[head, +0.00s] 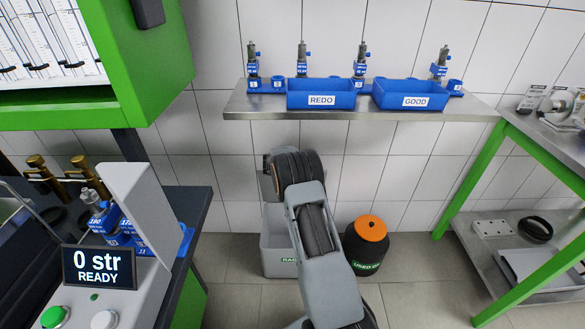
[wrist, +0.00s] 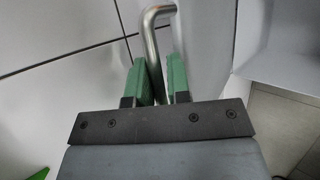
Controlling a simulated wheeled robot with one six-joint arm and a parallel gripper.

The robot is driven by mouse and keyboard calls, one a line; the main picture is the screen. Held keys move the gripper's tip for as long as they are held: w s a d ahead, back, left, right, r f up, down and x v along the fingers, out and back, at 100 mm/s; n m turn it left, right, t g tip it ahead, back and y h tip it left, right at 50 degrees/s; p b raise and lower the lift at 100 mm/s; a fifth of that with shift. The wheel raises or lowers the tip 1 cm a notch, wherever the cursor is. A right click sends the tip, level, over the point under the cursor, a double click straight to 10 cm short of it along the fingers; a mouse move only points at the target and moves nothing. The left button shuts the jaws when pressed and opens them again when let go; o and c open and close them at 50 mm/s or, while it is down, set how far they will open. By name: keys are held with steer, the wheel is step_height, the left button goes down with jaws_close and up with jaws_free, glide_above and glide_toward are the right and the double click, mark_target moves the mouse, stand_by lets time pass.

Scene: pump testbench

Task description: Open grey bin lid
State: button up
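The grey bin (head: 277,262), labelled RAGS, stands on the floor against the tiled wall, partly hidden behind my arm. A narrow grey piece rises above its left side, probably the lid tilted up; my arm hides most of it, so its angle is unclear. In the wrist view, a bent metal handle (wrist: 152,22) runs down between the green fingers of my gripper (wrist: 160,82). The fingers sit close on both sides of it and appear shut on it. A pale grey surface, likely the lid (wrist: 208,60), lies right of the handle. In the head view my gripper is hidden behind my wrist.
A black drum with an orange top (head: 366,240) stands right of the bin. A metal shelf (head: 255,107) with blue REDO (head: 330,85) and GOOD (head: 412,93) boxes hangs above. A green-framed table (head: 475,180) is at right, the testbench console (head: 125,240) at left.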

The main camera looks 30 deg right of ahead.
steer(key=o, duration=0.3)
steer(key=shift+s+d, duration=0.1)
steer(key=shift+d, duration=0.05)
steer(key=shift+o, duration=0.2)
steer(key=p+v, duration=0.1)
steer(key=v, duration=1.2)
steer(key=shift+a+r, duration=0.3)
steer(key=shift+a, duration=0.05)
